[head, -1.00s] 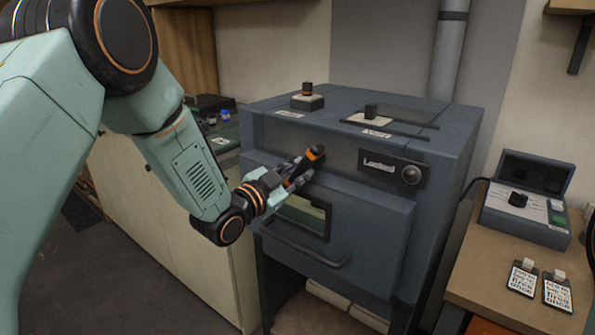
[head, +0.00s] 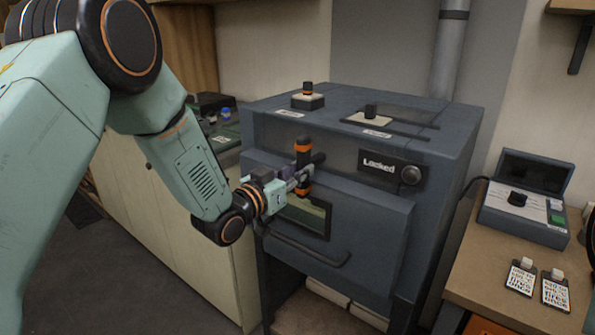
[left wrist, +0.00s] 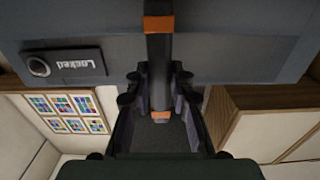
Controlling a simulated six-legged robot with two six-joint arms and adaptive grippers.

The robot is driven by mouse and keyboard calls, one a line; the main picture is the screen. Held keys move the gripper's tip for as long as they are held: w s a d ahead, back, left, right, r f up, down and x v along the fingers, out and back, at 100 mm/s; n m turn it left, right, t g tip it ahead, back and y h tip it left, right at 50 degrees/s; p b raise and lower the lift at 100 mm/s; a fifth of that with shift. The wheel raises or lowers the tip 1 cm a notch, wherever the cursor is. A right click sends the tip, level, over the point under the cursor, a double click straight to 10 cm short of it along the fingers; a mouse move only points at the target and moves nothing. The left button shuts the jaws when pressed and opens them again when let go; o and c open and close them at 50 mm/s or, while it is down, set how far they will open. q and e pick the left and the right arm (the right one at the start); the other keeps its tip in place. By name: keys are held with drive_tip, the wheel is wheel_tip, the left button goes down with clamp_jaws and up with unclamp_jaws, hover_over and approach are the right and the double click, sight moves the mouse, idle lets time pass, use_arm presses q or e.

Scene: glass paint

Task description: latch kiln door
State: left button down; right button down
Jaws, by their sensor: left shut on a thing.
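The grey kiln (head: 450,165) stands in the middle of the head view. Its front door (head: 375,235), with a small window (head: 312,218) and a long bar handle (head: 310,250), looks closed. A black latch handle with orange bands (head: 303,150) stands upright on the kiln front above the window. My left gripper (head: 303,180) is shut on this latch handle. In the left wrist view the fingers (left wrist: 160,92) sit on both sides of the latch handle (left wrist: 159,45). A "Locked" plate (head: 393,169) with a round knob is right of it. My right gripper is not in view.
Two knobbed pieces (head: 307,98) sit on the kiln top. A pale cabinet (head: 185,225) is left of the kiln. The floor in front is clear.

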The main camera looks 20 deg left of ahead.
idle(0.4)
use_arm(q)
drive_tip(key=c, duration=1.2)
unclamp_jaws()
drive_tip(key=shift+w, duration=0.1)
drive_tip(key=shift+o, duration=0.2)
drive_tip(key=v, duration=1.2)
